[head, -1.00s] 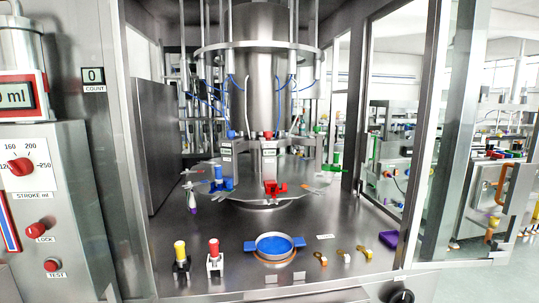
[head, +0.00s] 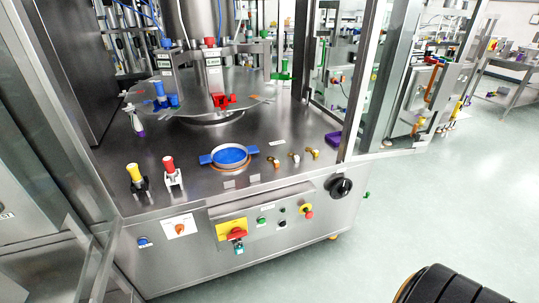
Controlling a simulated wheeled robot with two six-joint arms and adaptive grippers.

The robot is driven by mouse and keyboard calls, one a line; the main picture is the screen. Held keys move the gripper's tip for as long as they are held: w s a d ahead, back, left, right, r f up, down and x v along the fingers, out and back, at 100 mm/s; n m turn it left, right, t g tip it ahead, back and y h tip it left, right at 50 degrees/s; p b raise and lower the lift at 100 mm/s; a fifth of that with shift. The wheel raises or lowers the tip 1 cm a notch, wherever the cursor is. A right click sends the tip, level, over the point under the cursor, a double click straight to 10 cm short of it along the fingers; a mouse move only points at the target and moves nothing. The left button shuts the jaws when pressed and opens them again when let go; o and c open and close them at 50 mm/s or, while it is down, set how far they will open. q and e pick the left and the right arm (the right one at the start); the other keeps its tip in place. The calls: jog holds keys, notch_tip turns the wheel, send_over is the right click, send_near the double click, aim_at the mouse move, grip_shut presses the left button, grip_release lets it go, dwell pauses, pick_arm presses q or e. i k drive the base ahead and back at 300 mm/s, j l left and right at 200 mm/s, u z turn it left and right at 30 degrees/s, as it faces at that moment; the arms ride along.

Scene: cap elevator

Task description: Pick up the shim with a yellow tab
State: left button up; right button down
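Several small shim-like pieces with gold or orange tabs lie in a row on the steel deck (head: 205,200), right of the blue round dish (head: 231,155). They are a left piece (head: 274,162), a middle piece (head: 294,158) and a right piece (head: 313,153). They are too small to tell for sure which tab is yellow. Neither of my grippers shows clearly. A black ribbed part with an orange edge (head: 452,286), possibly of my own right arm, shows at the bottom right, far from the pieces.
A yellow-topped (head: 134,174) and a red-topped plunger (head: 170,167) stand left of the dish. A purple tray (head: 333,139) is at the deck's right edge. The turntable (head: 190,105) is behind. Glass-door frames flank the opening. A black knob (head: 341,188) sticks out in front.

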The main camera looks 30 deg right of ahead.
aim_at(315, 153)
jog(key=z, duration=1.3)
